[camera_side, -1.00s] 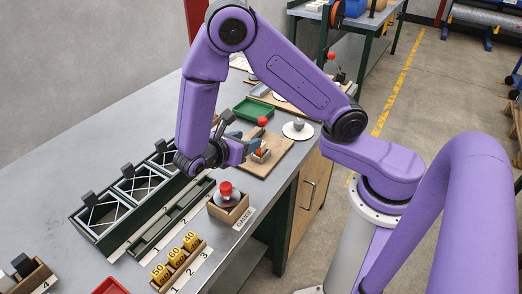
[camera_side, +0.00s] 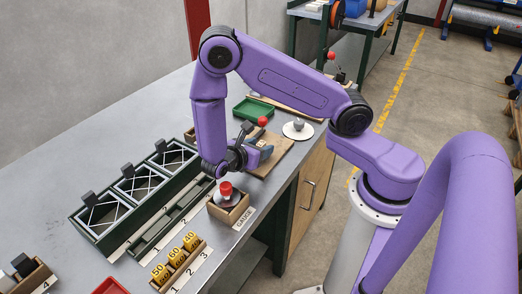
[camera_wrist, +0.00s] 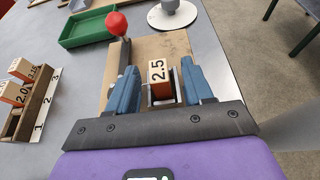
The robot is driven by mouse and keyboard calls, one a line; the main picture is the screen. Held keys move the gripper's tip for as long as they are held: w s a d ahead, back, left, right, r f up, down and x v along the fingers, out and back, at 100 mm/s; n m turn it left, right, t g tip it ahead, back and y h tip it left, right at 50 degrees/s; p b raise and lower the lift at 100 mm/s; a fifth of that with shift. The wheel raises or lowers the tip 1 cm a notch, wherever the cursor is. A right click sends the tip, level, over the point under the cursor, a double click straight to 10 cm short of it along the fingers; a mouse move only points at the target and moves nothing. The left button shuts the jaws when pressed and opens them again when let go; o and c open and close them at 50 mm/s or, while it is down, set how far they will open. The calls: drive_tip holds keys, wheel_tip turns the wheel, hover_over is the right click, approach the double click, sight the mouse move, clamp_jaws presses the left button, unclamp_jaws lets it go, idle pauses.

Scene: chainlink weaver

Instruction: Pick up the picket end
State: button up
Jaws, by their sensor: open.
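My gripper (camera_wrist: 159,84) is open, its two blue fingers apart in the wrist view. A small block marked 2.5 (camera_wrist: 158,72) shows between the fingers, with orange-brown sides and a pale top. It stands on a wooden board (camera_wrist: 170,44); whether the fingers are around it or above it, I cannot tell. In the side view my gripper (camera_side: 262,152) is over the same board (camera_side: 272,164), close to the red-knobbed lever. I cannot make out a thing that is clearly the picket end.
A red ball knob (camera_wrist: 117,23) on a lever rises beside the left finger. A green tray (camera_wrist: 84,30) and a white disc (camera_wrist: 172,14) lie beyond. Numbered blocks in a wooden rack (camera_wrist: 30,105) stand left. A red-topped item sits in the gauge box (camera_side: 228,209).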

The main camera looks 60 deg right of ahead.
drive_tip(key=shift+d+f, duration=0.1)
drive_tip(key=shift+d, duration=0.05)
clamp_jaws()
